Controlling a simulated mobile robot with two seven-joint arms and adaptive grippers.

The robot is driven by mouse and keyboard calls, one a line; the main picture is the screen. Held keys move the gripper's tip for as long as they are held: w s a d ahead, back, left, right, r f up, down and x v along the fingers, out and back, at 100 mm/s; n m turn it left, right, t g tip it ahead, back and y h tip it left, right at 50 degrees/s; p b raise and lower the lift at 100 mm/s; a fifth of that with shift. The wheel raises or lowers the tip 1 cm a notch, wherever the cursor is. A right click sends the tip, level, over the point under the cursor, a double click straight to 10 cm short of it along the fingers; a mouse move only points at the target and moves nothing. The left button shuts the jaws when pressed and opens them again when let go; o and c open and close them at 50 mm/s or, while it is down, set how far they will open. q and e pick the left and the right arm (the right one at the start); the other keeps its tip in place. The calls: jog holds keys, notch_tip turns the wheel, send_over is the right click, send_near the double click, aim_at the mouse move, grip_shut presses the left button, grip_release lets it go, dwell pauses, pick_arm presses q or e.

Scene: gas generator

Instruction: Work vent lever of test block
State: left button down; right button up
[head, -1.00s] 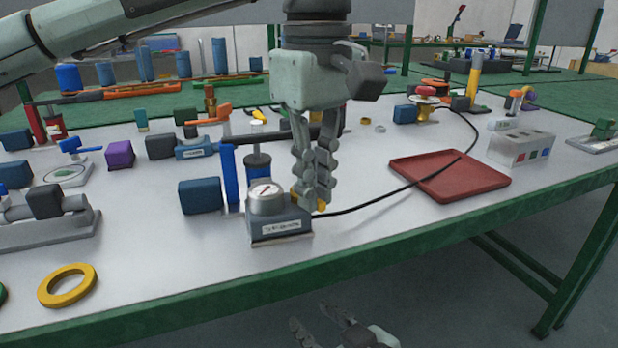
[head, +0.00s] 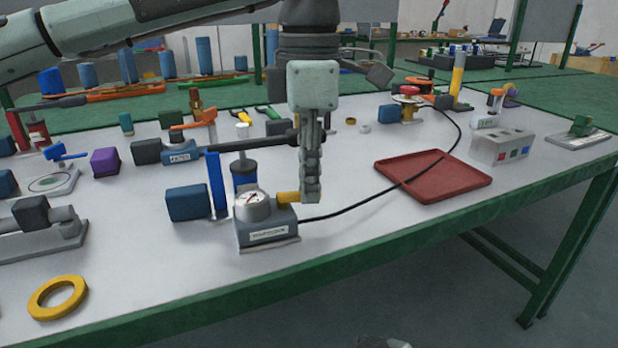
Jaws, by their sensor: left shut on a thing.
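The test block (head: 266,236) is a small grey block with a white label on its front, near the table's front edge. A round gauge (head: 253,207) sits on top of it. Its yellow vent lever (head: 288,197) sticks out to the right from the block's upper right side. My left gripper (head: 311,196) points down from above and is shut on the lever's outer end. The fingers line up one behind the other and hide that end. Only a sliver of my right gripper (head: 385,343) shows at the bottom edge; its fingers are out of view.
A black cable (head: 355,208) runs right from the block across a red tray (head: 435,177). A blue box (head: 187,202) and a blue upright post (head: 217,186) stand close at the left. A yellow ring (head: 58,298) lies front left. The tabletop in front of the tray is clear.

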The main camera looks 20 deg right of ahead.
pick_arm(q)
jog(key=shift+w+n, duration=0.35)
jog(key=shift+n, duration=0.85)
jog(key=c, duration=1.6)
grip_release()
notch_tip(320, 180, up, 12)
